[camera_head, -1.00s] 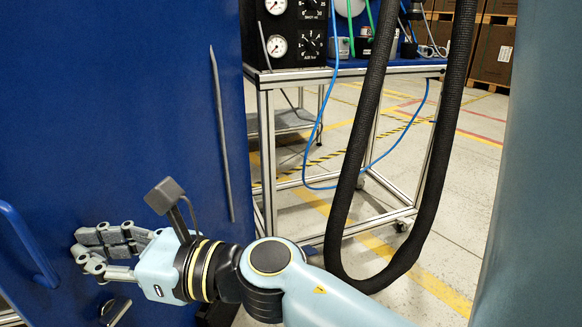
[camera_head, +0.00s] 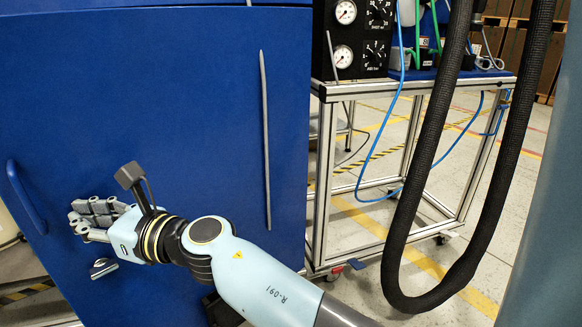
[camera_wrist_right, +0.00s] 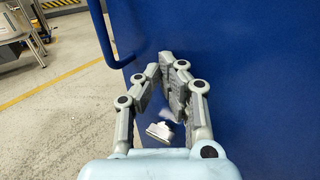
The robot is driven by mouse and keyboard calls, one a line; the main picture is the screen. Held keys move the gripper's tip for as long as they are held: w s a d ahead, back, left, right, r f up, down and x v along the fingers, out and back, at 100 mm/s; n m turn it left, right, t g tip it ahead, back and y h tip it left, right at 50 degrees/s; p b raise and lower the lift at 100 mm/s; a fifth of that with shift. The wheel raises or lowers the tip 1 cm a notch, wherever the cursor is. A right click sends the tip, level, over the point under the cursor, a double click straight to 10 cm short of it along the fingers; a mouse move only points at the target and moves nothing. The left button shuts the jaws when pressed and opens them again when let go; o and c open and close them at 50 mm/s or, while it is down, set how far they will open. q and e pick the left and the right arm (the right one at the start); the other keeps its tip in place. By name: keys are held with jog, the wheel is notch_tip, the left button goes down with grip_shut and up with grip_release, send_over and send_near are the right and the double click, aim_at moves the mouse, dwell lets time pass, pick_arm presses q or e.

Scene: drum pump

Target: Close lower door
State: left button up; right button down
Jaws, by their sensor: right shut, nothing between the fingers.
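The lower door (camera_head: 180,110) is a large blue panel filling the left half of the head view. A blue bar handle (camera_head: 26,196) is at its left edge, and it also shows in the right wrist view (camera_wrist_right: 100,38). A small metal latch (camera_head: 103,268) is low on the door, partly behind the fingers in the right wrist view (camera_wrist_right: 160,132). My right gripper (camera_head: 76,219) is shut and empty, in front of the door between handle and latch. Whether its fingertips touch the panel is hard to tell. My left gripper is out of view.
A metal-framed cart (camera_head: 420,90) with gauges (camera_head: 343,55) and blue hoses stands right of the door. A thick black hose (camera_head: 425,170) hangs in front of it. A long grey strip (camera_head: 265,140) runs down the door's right side. Open floor shows left of the door.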

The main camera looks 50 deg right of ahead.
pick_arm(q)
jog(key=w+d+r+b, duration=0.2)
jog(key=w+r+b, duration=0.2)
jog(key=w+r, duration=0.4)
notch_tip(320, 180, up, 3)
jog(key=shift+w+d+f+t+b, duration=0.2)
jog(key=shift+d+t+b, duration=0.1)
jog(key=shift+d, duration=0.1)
pick_arm(e)
jog(key=w+d+m+h, duration=0.1)
jog(key=w+d, duration=0.3)
jog(key=w, duration=0.7)
jog(key=w+d+m+t+h, duration=0.1)
jog(key=w+d+h, duration=0.1)
jog(key=w, duration=0.9)
jog(key=shift+w+d+r, duration=0.25)
jog(key=shift+w+d, duration=0.05)
jog(key=shift+d, duration=0.6)
